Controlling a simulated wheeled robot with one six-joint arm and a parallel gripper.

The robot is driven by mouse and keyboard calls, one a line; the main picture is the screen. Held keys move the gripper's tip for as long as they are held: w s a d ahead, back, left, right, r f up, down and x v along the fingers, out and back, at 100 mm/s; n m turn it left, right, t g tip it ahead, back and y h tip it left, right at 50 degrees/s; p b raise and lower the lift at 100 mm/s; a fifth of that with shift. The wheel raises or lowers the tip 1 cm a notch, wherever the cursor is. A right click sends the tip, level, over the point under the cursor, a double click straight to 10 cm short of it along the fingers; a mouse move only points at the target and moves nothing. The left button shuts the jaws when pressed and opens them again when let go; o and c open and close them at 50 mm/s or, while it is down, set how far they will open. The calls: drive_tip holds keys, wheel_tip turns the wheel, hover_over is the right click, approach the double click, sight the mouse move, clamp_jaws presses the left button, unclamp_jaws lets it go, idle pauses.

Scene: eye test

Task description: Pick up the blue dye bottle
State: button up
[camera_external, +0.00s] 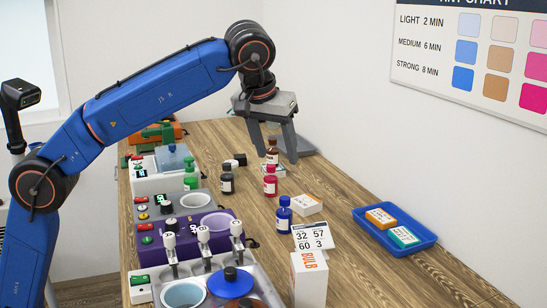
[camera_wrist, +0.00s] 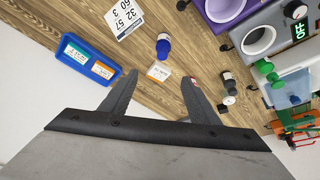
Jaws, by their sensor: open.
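The blue dye bottle (camera_external: 284,214) stands upright on the wooden table, near its middle, with a white label. In the wrist view the blue dye bottle (camera_wrist: 163,48) shows beyond the fingertips, roughly in line with the gap between them. My gripper (camera_external: 275,152) is open and empty, pointing down above the table, farther back than the blue bottle and apart from it. In the wrist view my gripper (camera_wrist: 158,80) has its two fingers spread wide.
A red bottle (camera_external: 270,183), a brown bottle (camera_external: 272,151) and a black bottle (camera_external: 227,182) stand near my gripper. A small white box (camera_external: 309,205) lies right beside the blue bottle. A number card (camera_external: 312,236) and bulb box (camera_external: 309,280) are nearer. A blue tray (camera_external: 399,252) is right; machines line the left.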

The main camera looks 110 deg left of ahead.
approach(284, 200)
drive_tip(key=x, duration=1.1)
drive_tip(key=shift+s, duration=0.1)
drive_tip(key=shift+x, duration=2.6)
drive_tip(key=shift+s+a, duration=0.1)
drive_tip(key=shift+a, duration=0.1)
drive_tip(key=shift+c, duration=0.5)
drive_tip(key=c, duration=1.1)
drive_tip(key=shift+r, duration=0.1)
